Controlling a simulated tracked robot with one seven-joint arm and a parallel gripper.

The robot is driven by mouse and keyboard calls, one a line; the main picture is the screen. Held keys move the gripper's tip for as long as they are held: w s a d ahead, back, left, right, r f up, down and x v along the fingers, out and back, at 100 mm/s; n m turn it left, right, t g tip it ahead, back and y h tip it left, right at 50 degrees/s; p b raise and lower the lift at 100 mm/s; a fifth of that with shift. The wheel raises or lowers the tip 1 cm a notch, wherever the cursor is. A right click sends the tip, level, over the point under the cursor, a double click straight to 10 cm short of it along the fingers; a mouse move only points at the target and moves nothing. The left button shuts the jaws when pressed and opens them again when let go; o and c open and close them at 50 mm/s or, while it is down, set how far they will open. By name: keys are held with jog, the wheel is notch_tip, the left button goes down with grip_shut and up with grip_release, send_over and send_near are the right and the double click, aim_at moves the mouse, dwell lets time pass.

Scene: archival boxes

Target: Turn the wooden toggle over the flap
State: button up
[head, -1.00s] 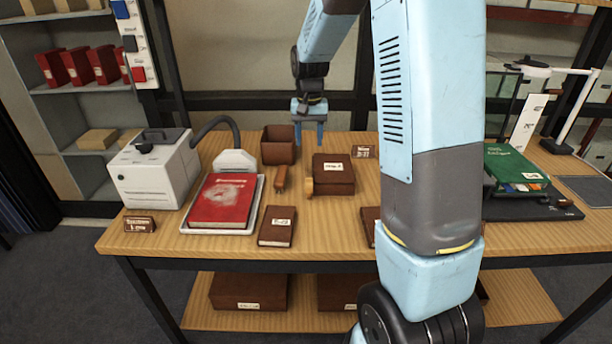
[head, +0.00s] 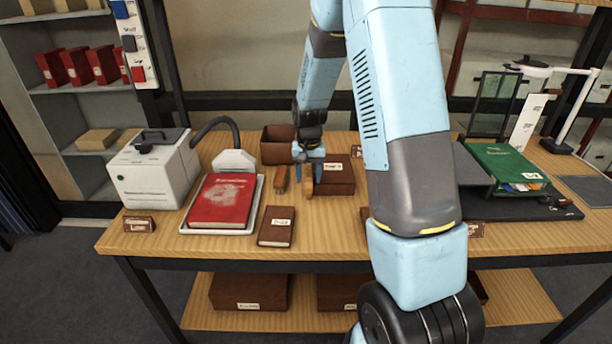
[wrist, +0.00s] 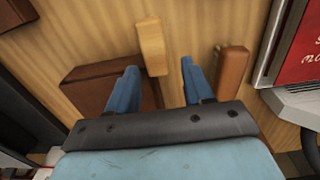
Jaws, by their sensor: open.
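The brown archival box (head: 338,182) with a white label sits at the middle of the table. The light wooden toggle (head: 307,188) stands at the box's left side. In the wrist view the toggle (wrist: 151,45) shows as a pale bar beside the brown box (wrist: 90,85). My gripper (head: 308,171) is open, pointing down over the toggle. In the wrist view the bar's lower end lies between the fingertips, with gaps on both sides and no visible contact. I cannot make out the flap's edge, and my fingers hide part of the box.
A brown wooden-handled brush (head: 281,179) lies close left of my gripper. A red book (head: 222,200) on a white tray is further left. An open brown bin (head: 272,149) stands behind. A green book (head: 507,163) is at right.

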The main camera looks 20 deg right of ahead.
grip_shut()
jog(key=shift+a, duration=0.15)
dwell(0.5)
